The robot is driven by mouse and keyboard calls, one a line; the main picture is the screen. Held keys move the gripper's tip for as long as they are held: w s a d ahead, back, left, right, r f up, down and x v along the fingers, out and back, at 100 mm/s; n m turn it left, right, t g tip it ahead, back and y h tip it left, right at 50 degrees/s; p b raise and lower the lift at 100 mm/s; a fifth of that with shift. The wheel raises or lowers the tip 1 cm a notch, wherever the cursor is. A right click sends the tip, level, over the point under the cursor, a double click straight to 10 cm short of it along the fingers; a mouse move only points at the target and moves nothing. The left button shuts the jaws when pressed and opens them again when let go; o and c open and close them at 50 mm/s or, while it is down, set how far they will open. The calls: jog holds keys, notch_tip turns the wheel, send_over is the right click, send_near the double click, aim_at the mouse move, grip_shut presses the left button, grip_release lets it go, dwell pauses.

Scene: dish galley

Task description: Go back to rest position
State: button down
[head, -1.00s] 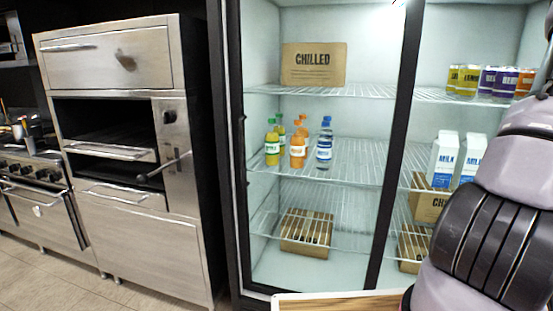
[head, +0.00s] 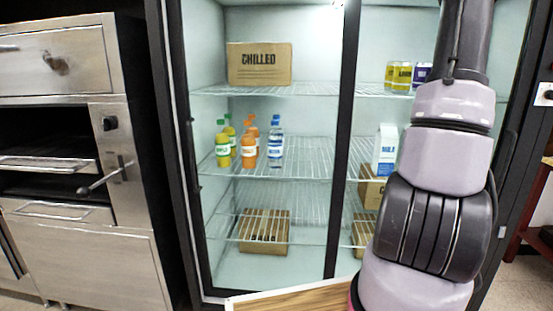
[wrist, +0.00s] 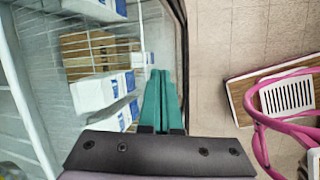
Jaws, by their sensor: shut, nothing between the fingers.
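My gripper (wrist: 160,88) shows in the wrist view, with its two green fingers shut together and nothing between them. It is beside the fridge's right side, with milk cartons (wrist: 100,93) to its left and open floor to its right. The fingers look close to the cartons and the fridge's edge, but I cannot tell the gap. In the head view my arm rises on the right in front of the fridge (head: 346,150), and my gripper is out of that view.
Bottles (head: 249,148), cans (head: 399,76), a milk carton (head: 386,150) and a CHILLED box (head: 259,63) stand on wire shelves. A steel oven (head: 125,195) stands left. A pink-framed chair (wrist: 262,120) and wooden board (wrist: 238,94) are at right in the wrist view.

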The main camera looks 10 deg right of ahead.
jog(key=a+r+m+t+y, duration=0.15)
jog(key=a+r+m, duration=0.3)
jog(key=a, duration=0.95)
jog(key=a+r+m+t+y, duration=0.1)
jog(key=a+r+m+t, duration=0.15)
jog(key=a+r, duration=0.75)
jog(key=s+a+f+m+t+y, duration=0.1)
jog(key=s+a+f+m+y, duration=0.1)
jog(key=s+a+m, duration=0.2)
jog(key=s+a+f+m+y, duration=0.1)
jog(key=s+a+m, duration=0.4)
jog(key=a, duration=1.6)
jog(key=s, duration=0.5)
jog(key=shift+a+f+t+y, duration=0.15)
jog(key=shift+f+t+y, duration=0.2)
jog(key=shift+t, duration=0.05)
